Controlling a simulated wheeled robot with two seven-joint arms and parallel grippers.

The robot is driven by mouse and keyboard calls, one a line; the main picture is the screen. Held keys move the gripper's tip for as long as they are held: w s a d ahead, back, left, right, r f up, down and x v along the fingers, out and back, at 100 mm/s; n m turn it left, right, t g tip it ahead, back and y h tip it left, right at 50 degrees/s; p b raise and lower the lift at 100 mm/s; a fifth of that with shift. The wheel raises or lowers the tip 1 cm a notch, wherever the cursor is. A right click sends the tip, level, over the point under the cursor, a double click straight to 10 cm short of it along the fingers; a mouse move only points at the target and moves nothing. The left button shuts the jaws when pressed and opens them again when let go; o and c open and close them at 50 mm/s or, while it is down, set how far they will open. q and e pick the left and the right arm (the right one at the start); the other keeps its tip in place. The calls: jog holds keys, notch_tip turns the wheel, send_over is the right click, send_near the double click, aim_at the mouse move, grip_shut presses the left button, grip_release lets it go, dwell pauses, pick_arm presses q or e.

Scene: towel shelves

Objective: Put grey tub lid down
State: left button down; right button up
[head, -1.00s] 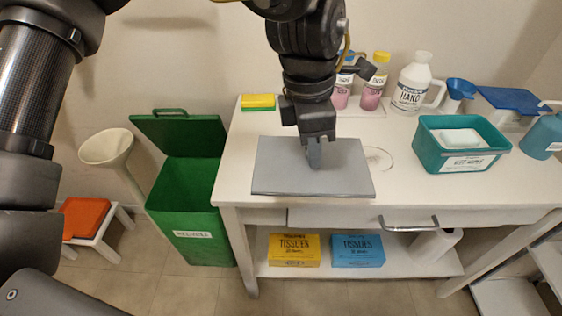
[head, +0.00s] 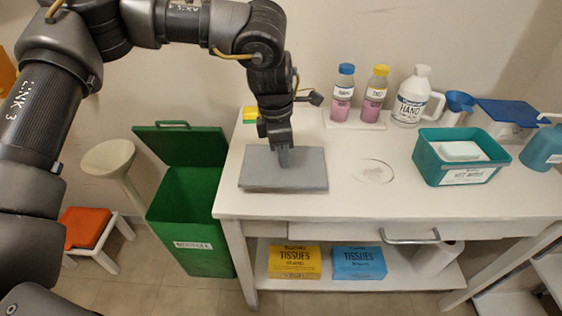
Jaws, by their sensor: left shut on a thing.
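The grey tub lid (head: 305,172) is a flat grey rectangle at the left end of the white table (head: 350,203). My left gripper (head: 283,160) reaches down from above and is shut on the lid near its middle. The lid looks level and at or just above the tabletop; I cannot tell whether it touches. The teal tub (head: 431,168) stands open at the right of the table with a white item inside. My right gripper is not in view.
A yellow-green sponge (head: 249,115) lies behind the lid. Bottles with pink liquid (head: 342,95) and a white hand-soap jug (head: 411,97) stand at the back. A green bin (head: 186,215) with its lid up stands left of the table. The table middle, with a faint ring mark, is clear.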

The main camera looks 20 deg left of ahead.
pick_arm(q)
jog(key=shift+w+a+f, duration=0.1)
jog(key=shift+f, duration=0.1)
jog(key=f, duration=0.3)
jog(key=shift+w+a+f, duration=0.2)
jog(key=shift+f, duration=0.1)
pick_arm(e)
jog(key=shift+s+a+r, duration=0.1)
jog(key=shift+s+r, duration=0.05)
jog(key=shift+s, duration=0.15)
pick_arm(q)
jog(key=c, duration=1.6)
grip_release()
jog(key=shift+f, duration=0.1)
jog(key=shift+c, duration=0.2)
jog(key=o, duration=0.4)
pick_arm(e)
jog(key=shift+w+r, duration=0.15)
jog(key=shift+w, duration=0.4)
